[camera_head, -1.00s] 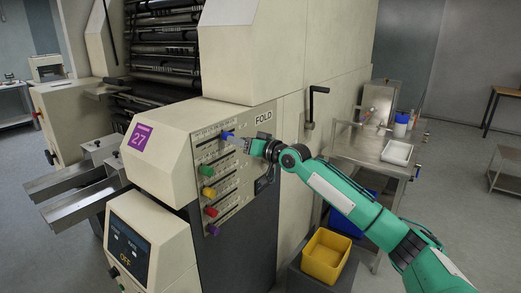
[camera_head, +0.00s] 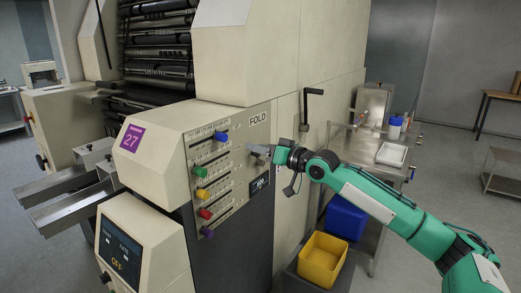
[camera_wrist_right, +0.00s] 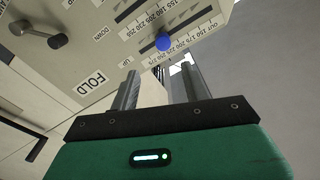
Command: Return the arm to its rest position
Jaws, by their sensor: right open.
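My right arm (camera_head: 385,200) is green and reaches in from the right in the head view. Its gripper (camera_head: 258,152) is in front of the FOLD panel (camera_head: 222,180), to the right of the blue knob (camera_head: 221,137). In the right wrist view the two fingers (camera_wrist_right: 160,88) stand apart with nothing held between them. The blue knob also shows there (camera_wrist_right: 163,42), beyond the fingertips and apart from them. Below the blue knob are green (camera_head: 198,171), yellow (camera_head: 202,194), red (camera_head: 205,213) and purple (camera_head: 207,232) knobs. My left gripper is out of view.
A black crank handle (camera_head: 308,105) sticks out from the machine wall near my arm. A yellow bin (camera_head: 322,260) and a blue bin (camera_head: 345,217) stand below the arm. A metal table (camera_head: 362,150) with a white tray (camera_head: 392,154) is behind it. Open floor lies at the right.

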